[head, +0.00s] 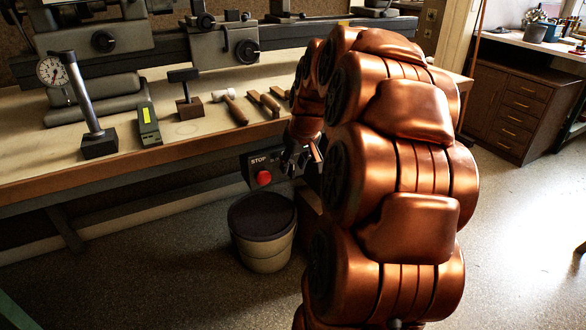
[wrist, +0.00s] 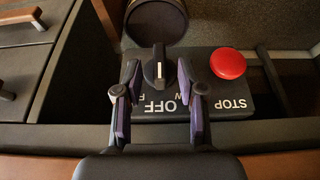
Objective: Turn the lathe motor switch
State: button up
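The lathe motor switch is a black rotary knob (wrist: 158,66) with a white line on it, on a dark control box (wrist: 205,65). The word OFF is printed beside the knob, and a red STOP button (wrist: 227,63) sits to its right. My gripper (wrist: 158,72) is open, with one finger on each side of the knob and a visible gap to it on both sides. In the head view the box (head: 256,160) hangs under the bench's front edge, with its red button (head: 264,178). There my arm hides part of the box, and my gripper (head: 296,150) shows only partly.
A dark-topped bin (head: 263,247) stands on the floor below the box. The bench (head: 185,155) carries a mallet (head: 231,106), a dial gauge stand (head: 88,110) and other tools. A drawer cabinet (head: 515,105) stands at the right.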

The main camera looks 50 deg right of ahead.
jog(key=shift+x, duration=0.8)
jog(key=shift+r, duration=0.1)
grip_shut()
